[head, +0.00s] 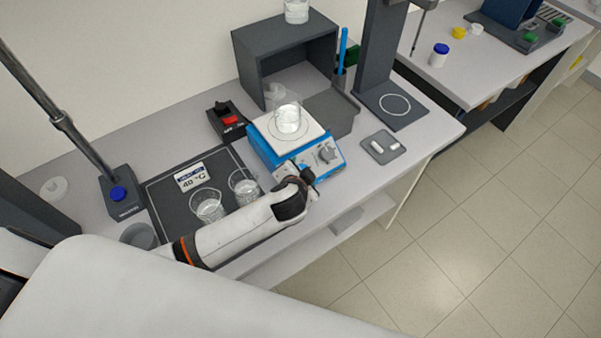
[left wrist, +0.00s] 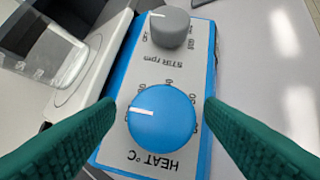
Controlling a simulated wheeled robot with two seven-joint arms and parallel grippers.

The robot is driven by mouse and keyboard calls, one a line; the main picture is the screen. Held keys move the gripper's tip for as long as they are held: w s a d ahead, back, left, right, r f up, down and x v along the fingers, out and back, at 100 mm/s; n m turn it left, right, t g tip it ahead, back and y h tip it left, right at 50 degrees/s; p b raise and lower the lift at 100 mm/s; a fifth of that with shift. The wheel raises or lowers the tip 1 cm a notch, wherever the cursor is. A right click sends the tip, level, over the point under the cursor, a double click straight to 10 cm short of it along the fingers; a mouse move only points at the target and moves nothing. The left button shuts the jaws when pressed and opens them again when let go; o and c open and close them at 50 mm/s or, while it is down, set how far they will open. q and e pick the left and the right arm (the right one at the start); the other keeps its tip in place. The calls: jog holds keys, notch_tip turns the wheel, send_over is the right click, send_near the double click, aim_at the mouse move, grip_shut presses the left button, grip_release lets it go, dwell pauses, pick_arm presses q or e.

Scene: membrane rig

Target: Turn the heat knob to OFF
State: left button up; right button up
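The blue HEAT knob (left wrist: 162,122) shows in the left wrist view, low on the front panel of the blue hotplate stirrer (head: 262,150). Its white pointer line lies to the picture's left; the label reads upside down. My left gripper (left wrist: 160,108) is open, with a green finger on each side of the knob and a visible gap on both sides. In the head view my left gripper (head: 308,178) is at the stirrer's front and hides the heat knob. The grey STIR knob (left wrist: 170,27) is beside it. My right gripper is not in view.
A beaker of clear liquid (head: 288,117) stands on the stirrer's white top plate. Two beakers (head: 207,206) stand left, near a 40 °C sign (head: 191,176). A red switch box (head: 227,120) is behind. A small grey tray (head: 383,147) lies right, near the bench edge.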

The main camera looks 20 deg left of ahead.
pick_arm(q)
jog(key=shift+s, duration=0.1)
jog(key=shift+s+d+r, duration=0.1)
jog(key=shift+s+r, duration=0.2)
jog(key=shift+s, duration=0.2)
jog(key=b+v, duration=0.2)
jog(key=v, duration=0.8)
jog(key=shift+s+r+b, duration=0.25)
jog(key=shift+r+b, duration=0.05)
jog(key=shift+b, duration=0.1)
